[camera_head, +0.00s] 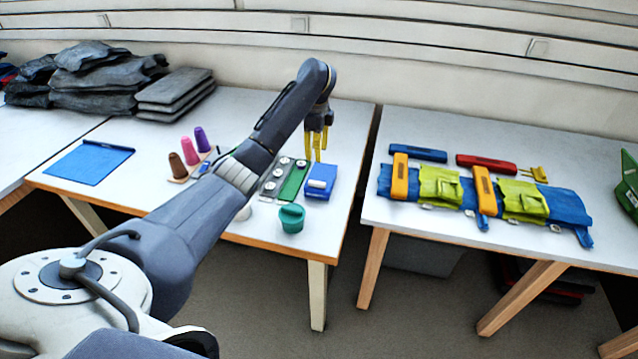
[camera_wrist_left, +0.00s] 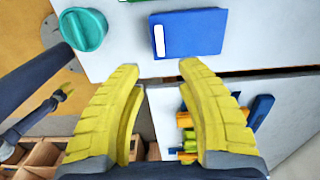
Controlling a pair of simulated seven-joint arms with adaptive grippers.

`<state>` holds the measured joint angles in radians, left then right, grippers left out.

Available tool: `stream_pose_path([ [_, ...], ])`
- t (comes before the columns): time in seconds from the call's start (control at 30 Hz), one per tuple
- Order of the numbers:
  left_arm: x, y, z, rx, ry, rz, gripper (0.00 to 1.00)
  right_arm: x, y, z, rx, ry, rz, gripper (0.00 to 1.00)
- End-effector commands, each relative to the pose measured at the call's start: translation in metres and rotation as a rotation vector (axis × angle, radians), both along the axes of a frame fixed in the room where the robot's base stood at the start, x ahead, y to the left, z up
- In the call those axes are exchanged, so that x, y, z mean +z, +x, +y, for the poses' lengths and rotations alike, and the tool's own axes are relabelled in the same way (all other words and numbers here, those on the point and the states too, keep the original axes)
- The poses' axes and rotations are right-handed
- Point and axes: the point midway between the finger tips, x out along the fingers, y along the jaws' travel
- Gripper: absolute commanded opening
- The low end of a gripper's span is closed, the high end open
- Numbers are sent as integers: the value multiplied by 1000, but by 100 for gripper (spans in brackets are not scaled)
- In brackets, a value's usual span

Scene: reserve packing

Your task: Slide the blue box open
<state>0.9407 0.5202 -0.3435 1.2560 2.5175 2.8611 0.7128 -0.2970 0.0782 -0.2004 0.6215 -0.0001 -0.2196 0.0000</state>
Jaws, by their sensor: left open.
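The blue box (camera_head: 320,182) lies near the right end of the middle table. It has a white label along one edge and looks closed. It also shows in the left wrist view (camera_wrist_left: 195,33), just beyond the fingertips. My left gripper (camera_head: 317,146) is above and slightly behind the box in the head view, with its yellow fingers pointing down. In the left wrist view its fingers (camera_wrist_left: 160,66) are wide apart with nothing between them, and apart from the box. A small yellow-tipped gripper, seemingly my right (camera_wrist_left: 63,92), shows at the left of that view; its jaws are too small to judge.
A teal lidded jar (camera_head: 291,218) stands in front of the box. A green strip (camera_head: 294,181) and a tray of round white pieces (camera_head: 271,183) lie to its left. The table edge is close on the right, with a gap before the right table (camera_head: 400,222).

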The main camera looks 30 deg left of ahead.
Motion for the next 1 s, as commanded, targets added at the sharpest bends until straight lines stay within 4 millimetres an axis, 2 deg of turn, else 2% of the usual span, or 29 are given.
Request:
stream_pose_path([
  [0.27, -50, -1, -2, 0, -3, 4, 36, 0, -1, 0, 0, 0, 1, 44],
  [0.67, -71, 2, -2, 1, -2, -7, 36, 0, -4, -2, 0, -2, 5, 44],
  [1.0, -109, -1, -1, -1, -1, 3, 36, 0, -4, -3, 1, -3, 5, 44],
])
